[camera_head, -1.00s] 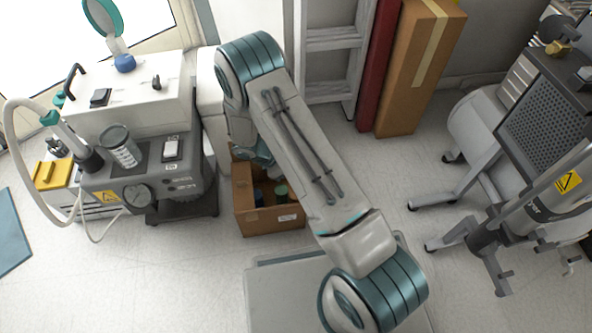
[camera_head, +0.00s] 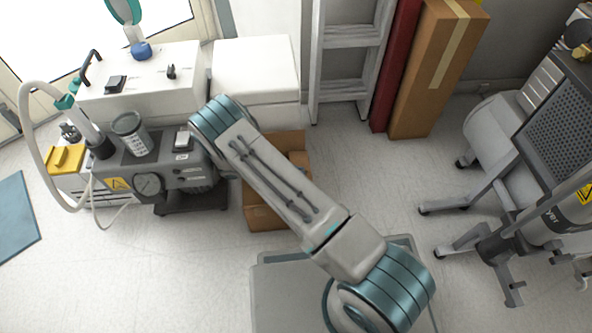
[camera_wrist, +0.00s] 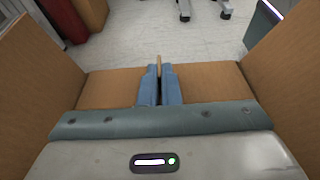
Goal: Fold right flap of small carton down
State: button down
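The small open carton (camera_head: 270,217) stands on the floor left of centre in the head view, partly hidden by my arm. Its inside is mostly covered there. In the wrist view, brown cardboard panels rise on the left (camera_wrist: 30,75) and right (camera_wrist: 288,60), and a flatter brown panel (camera_wrist: 215,84) spans between them behind the fingers. My gripper (camera_wrist: 160,72) has its two blue fingers close together between the side panels. A thin tan sliver shows at the tips; I cannot tell what it is. The gripper is hidden behind my arm in the head view.
A grey compressor unit (camera_head: 180,172) and a white box (camera_head: 255,70) stand left of and behind the carton. A ladder (camera_head: 345,75), a red panel (camera_head: 395,65) and a tall carton (camera_head: 435,70) lean at the back. A wheeled stand (camera_head: 500,235) is right; floor between is clear.

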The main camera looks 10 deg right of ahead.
dwell(0.3)
jog(key=c, duration=1.6)
grip_release()
jog(key=shift+c, duration=0.2)
jog(key=shift+r, duration=0.25)
notch_tip(320, 180, up, 4)
jog(key=p, duration=0.3)
jog(key=s+d+r+p, duration=0.4)
jog(key=d+r+p, duration=0.1)
jog(key=d, duration=0.6)
jog(key=shift+s+r, duration=0.2)
jog(key=shift+r, duration=0.5)
